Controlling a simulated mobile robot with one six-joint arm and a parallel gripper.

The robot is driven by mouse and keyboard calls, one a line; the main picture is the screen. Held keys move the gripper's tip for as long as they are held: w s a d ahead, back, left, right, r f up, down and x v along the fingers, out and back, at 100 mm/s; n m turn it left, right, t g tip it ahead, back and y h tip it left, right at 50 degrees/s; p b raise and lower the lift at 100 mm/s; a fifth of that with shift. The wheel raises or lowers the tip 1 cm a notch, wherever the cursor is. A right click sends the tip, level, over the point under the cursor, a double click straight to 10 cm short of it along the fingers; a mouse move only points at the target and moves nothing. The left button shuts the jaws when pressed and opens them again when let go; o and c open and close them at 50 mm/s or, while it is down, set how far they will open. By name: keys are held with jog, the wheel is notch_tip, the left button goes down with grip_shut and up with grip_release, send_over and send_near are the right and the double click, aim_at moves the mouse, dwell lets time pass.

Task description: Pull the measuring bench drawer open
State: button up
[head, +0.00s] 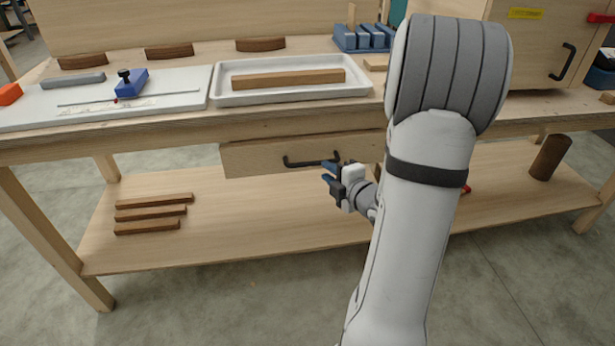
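The measuring bench drawer (250,160) is a pale wooden front under the bench top, and it looks closed. Its black bar handle (308,162) runs across the middle of the front. I cannot tell whether a finger touches the handle. My arm hides the right part of the bench front.
On the bench top (195,121) are a white tray (225,98) with a wooden strip, a blue gauge (131,84) and curved brown pieces. Wooden strips (150,214) lie on the lower shelf (240,230). A cabinet with a black handle (563,62) stands at right.

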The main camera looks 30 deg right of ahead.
aim_at(315, 164)
jog(key=shift+b+x, duration=0.4)
jog(key=shift+x, duration=3.45)
jog(key=shift+a+f, duration=0.1)
grip_shut()
